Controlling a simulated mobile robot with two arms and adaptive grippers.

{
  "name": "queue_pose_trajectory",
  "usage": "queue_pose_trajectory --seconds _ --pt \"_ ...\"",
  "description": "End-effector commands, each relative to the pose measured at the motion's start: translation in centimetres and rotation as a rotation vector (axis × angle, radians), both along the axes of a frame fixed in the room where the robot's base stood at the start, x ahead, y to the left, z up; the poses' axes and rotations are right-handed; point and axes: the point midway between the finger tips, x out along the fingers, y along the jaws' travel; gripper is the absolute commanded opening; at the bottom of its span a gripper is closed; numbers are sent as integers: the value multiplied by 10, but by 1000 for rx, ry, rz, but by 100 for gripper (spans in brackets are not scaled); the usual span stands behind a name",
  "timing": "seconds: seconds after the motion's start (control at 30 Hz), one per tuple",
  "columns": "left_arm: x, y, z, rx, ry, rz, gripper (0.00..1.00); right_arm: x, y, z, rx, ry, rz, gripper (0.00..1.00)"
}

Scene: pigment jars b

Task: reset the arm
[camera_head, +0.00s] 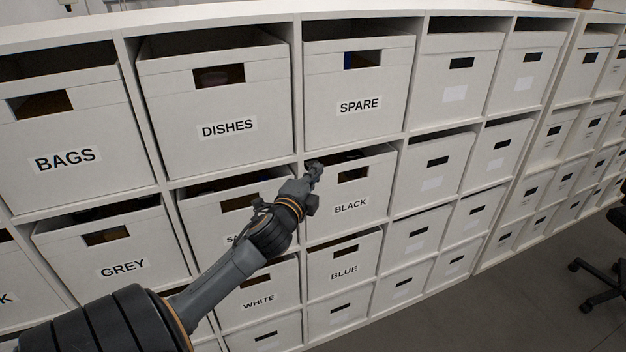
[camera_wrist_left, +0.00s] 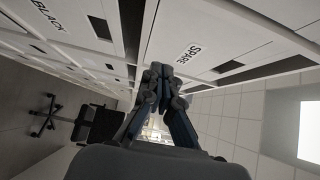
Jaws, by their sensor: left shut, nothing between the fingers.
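My left arm reaches in from the lower left of the head view. Its left gripper (camera_head: 314,170) is shut and empty, in front of the shelf near the upper left part of the BLACK box (camera_head: 348,205). In the left wrist view the closed fingers (camera_wrist_left: 157,78) show at the centre, with the SPARE box (camera_wrist_left: 215,40) ahead and to the right and the BLACK box (camera_wrist_left: 75,28) at the upper left. I cannot tell from the pictures whether the fingers touch the shelf or a box. My right gripper is not in view.
A white shelf (camera_head: 299,85) holds several labelled boxes, among them DISHES (camera_head: 215,105), BAGS (camera_head: 65,130), GREY (camera_head: 118,247), WHITE (camera_head: 262,280) and BLUE (camera_head: 345,250). My forearm covers part of another label. Open floor (camera_head: 500,310) and a dark office chair (camera_head: 600,275) are at the right.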

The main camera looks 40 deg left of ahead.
Motion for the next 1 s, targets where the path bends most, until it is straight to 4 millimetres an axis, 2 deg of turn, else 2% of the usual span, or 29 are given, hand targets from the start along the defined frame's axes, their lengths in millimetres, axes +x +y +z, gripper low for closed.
queue_pose_trajectory --seconds 0.13,0.37,0.47,0.57,0.67,0.7,0.77,0.8,0.87,0.9,1.0 --pt "-10 -4 0 0 0 0 0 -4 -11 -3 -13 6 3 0" --pt "-11 -4 0 -1 0 1 0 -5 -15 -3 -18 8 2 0" --pt "-10 -2 -12 -22 16 4 0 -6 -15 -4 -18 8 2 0" --pt "-7 3 -52 -88 65 14 0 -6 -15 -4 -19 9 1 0" --pt "-9 6 -119 -201 143 33 0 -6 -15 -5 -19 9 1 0" --pt "-12 6 -149 -253 178 44 0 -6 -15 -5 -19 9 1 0" --pt "-18 4 -196 -333 231 61 0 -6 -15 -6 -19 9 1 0" --pt "-25 2 -226 -384 264 74 0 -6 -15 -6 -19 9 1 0" --pt "-36 -4 -271 -460 315 97 0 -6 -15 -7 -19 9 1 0" --pt "-46 -10 -300 -510 347 111 0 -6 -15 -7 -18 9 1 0" --pt "-75 -26 -369 -629 429 155 0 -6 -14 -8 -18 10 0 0"
